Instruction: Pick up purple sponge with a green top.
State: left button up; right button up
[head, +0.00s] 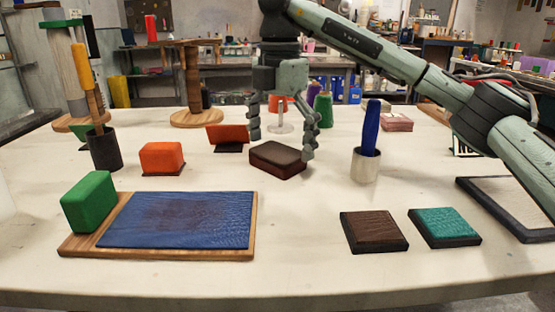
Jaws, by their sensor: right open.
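I see no sponge that is clearly purple with a green top. A dark block (278,160) with a brownish top and maroon sides lies mid-table. My right gripper (282,147) is open, fingers pointing down, just above and behind this block; I cannot tell whether they touch it. A flat pad with a teal-green top (445,227) and dark sides lies at the front right, beside a brown-topped pad (374,231). A plain green block (89,202) sits on the left end of a wooden board (160,253). My left gripper is out of view.
A blue-handled tool (371,128) stands in a pale cup (365,165) right of the gripper. An orange block (161,157) and a dark cup (104,150) stand left. Green and purple spools (323,108) are behind. The table front centre is clear.

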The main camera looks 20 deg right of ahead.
aim_at(278, 151)
jog(key=c, duration=0.7)
jog(key=shift+r, duration=0.1)
jog(key=shift+r, duration=0.25)
notch_tip(278, 151, up, 4)
jog(key=shift+a+f+p, duration=0.1)
jog(key=shift+a+p, duration=0.05)
jog(key=shift+p, duration=0.15)
jog(key=s+a+r, duration=0.1)
jog(key=a+r, duration=0.1)
jog(key=a, duration=0.1)
jog(key=s+a+r, duration=0.1)
jog(key=a+r, duration=0.1)
jog(key=a, duration=0.2)
jog(key=s+a+r, duration=0.2)
jog(key=a, duration=0.1)
jog(key=shift+s+a+r, duration=0.1)
jog(key=shift+a+r, duration=0.15)
